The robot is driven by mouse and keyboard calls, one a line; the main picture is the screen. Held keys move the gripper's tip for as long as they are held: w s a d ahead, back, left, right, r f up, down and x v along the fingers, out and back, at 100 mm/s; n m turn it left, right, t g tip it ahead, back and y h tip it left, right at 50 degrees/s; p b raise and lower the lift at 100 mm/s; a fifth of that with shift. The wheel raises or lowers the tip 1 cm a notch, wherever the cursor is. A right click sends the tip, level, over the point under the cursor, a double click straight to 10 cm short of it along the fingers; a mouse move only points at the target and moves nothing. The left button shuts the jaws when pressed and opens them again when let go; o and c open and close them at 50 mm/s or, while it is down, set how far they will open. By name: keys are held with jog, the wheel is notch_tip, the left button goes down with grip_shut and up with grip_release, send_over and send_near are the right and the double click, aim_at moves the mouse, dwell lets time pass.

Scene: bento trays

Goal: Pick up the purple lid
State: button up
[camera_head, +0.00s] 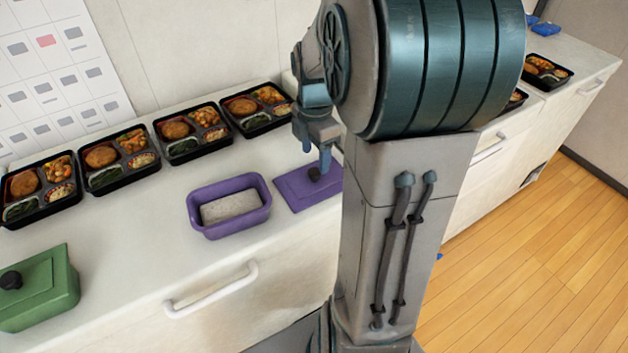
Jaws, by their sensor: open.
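The purple lid (296,189) lies flat on the white counter, to the right of the open purple container. It has a small dark round knob (315,174) in its middle. My gripper (318,168) is right at the knob, pointing down, with its fingers open. I cannot tell from this view whether a finger touches the knob. My arm hides the lid's right edge. The purple container (229,224) stands open with a pale grey block or filling inside.
Several black bento trays (121,155) stand in a row along the wall behind. A green lidded box (38,290) stands at the front left. The counter (140,235) is clear between the green box and the purple container. A drawer handle (212,290) sticks out in front.

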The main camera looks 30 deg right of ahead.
aim_at(314, 172)
notch_tip(314, 172, down, 5)
jog(key=shift+w+f, duration=0.1)
jog(key=shift+w, duration=0.05)
jog(key=shift+c, duration=0.4)
jog(key=c, duration=1)
